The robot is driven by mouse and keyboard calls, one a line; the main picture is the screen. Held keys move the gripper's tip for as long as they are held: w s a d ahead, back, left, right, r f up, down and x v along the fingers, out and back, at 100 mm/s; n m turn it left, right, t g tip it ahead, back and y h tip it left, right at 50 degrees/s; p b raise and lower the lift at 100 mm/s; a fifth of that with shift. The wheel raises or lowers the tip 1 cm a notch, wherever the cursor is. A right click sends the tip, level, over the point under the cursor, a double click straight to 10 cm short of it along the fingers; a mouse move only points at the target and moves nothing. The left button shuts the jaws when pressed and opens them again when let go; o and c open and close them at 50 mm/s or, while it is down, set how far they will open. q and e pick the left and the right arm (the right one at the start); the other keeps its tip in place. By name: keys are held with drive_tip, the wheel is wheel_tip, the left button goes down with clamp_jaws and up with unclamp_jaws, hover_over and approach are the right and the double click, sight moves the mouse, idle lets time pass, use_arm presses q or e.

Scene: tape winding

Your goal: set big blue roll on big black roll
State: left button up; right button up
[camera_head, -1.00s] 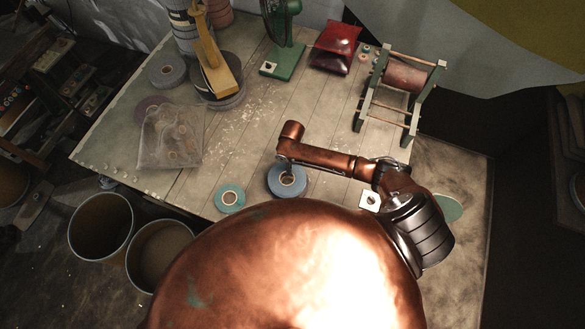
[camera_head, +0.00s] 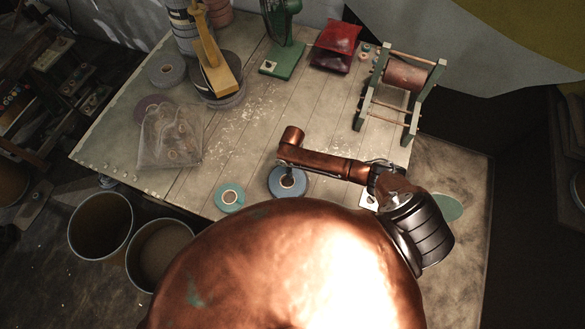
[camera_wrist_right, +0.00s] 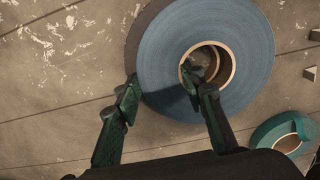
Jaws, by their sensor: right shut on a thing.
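The big blue roll (camera_head: 274,187) is near the table's front edge, below my right arm. It also shows large in the right wrist view (camera_wrist_right: 245,85). My right gripper (camera_wrist_right: 160,82) is shut on its wall, with one finger in the core hole and the other outside the rim. My left gripper is not in view.
A smaller teal roll (camera_head: 229,198) lies to the left of the blue roll. A clear bag (camera_head: 170,145), a yellow dispenser (camera_head: 215,70), a green stand (camera_head: 283,62), red packets (camera_head: 335,45) and a winding frame (camera_head: 405,85) stand farther back. The middle of the table is free.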

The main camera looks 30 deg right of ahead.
drive_tip(key=o, duration=1.5)
drive_tip(key=shift+r, duration=0.1)
wheel_tip(320, 180, up, 13)
drive_tip(key=shift+r, duration=0.1)
